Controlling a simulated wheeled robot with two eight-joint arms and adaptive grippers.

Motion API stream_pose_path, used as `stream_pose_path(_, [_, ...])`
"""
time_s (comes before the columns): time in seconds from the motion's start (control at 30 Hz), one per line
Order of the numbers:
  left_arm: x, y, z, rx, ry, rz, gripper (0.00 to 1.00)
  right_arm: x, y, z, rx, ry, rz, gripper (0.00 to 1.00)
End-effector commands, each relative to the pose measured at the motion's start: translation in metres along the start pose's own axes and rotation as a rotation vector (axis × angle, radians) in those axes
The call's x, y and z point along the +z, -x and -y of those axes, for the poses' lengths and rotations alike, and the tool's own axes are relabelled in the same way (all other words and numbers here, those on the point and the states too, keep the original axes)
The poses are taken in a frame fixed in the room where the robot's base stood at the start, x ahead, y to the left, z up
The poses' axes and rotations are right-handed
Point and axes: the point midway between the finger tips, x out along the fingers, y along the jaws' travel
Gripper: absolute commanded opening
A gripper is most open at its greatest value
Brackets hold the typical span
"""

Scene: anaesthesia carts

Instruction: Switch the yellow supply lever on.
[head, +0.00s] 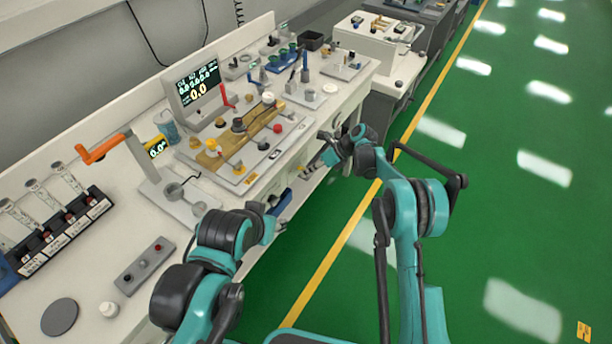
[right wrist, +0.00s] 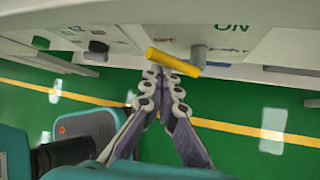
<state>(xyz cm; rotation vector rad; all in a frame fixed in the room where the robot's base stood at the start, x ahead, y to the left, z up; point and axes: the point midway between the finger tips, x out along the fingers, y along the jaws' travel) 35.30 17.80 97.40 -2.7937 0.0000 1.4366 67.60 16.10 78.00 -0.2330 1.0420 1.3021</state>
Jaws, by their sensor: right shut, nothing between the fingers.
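The yellow lever (right wrist: 172,62) shows in the right wrist view on the white cart front (right wrist: 275,46). Its bar slants from upper left to lower right, and its right end is by a grey pivot (right wrist: 198,55). A green ON label (right wrist: 232,27) is up and right of the pivot; a small red label lies left of it, too blurred to read. My right gripper (right wrist: 164,72) is shut and empty, its tips just below the bar; I cannot tell whether they touch. In the head view my right gripper (head: 324,153) is at the cart's front. My left gripper (head: 278,207) is partly hidden by its arm.
The cart top holds a display (head: 196,88), a wooden board (head: 238,132), an orange-handled crank (head: 105,147) and a vial rack (head: 60,235). A black knob (right wrist: 97,47) sits left of the lever.

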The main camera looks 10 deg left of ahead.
Motion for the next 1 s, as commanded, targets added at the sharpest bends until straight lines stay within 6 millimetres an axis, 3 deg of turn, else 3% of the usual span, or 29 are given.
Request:
stream_pose_path(0.3, [-0.001,0.001,0.0,0.0,0.0,0.0,0.4,0.007,0.009,0.01,-0.002,0.0,0.001,0.0])
stream_pose_path(1.0, [-0.005,0.006,0.0,0.0,0.0,0.0,0.4,0.016,0.021,0.003,-0.001,0.0,0.0,0.0])
